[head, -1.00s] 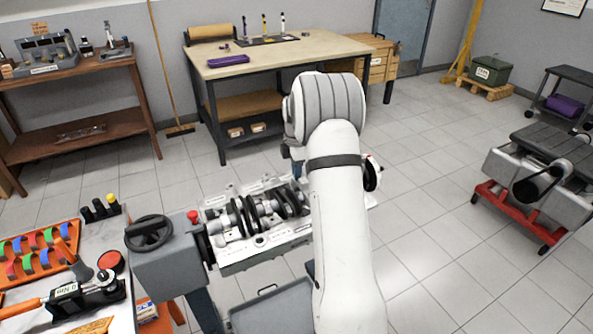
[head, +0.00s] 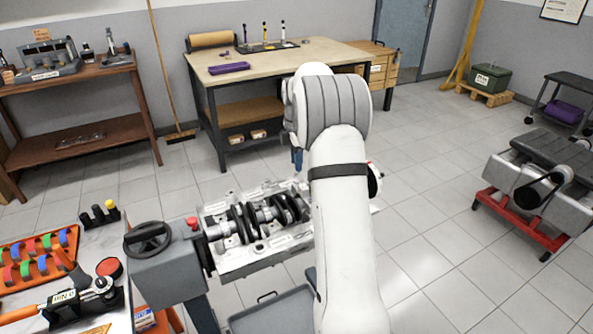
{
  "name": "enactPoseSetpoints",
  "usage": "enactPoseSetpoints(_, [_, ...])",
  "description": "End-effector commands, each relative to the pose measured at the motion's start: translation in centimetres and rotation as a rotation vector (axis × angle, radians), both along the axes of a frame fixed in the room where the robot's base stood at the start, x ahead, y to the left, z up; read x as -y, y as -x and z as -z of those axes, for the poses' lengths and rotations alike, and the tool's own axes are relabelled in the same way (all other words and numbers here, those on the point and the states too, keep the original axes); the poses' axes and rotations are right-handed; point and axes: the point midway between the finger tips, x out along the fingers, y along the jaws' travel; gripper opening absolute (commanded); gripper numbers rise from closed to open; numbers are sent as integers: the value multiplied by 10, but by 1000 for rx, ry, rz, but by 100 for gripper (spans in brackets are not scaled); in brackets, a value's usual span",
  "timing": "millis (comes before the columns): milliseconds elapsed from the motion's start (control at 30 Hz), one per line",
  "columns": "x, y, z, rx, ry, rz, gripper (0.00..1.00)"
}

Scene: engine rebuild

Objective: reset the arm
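My white arm rises from the bottom of the head view and bends at a grey-banded joint in front of the workbench. My gripper is hidden behind the arm, so its fingers cannot be seen. A small blue part (head: 297,158) shows just left of the arm, below the joint; I cannot tell what it belongs to. The engine block (head: 250,262) with the dark crankshaft (head: 262,215) in it lies left of the arm, on a stand with a handwheel (head: 148,239).
A side table at left front holds an orange tray (head: 40,258) and a gauge. A grey tray (head: 275,312) is low beside the arm. A red-based stand (head: 520,220) is at right. Floor between is clear.

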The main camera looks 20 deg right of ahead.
Motion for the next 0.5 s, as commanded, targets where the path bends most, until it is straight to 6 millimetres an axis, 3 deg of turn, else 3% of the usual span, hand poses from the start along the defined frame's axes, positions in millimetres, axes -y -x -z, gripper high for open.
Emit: enactPoseSetpoints(500, [0,0,-7,0,0,0,25])
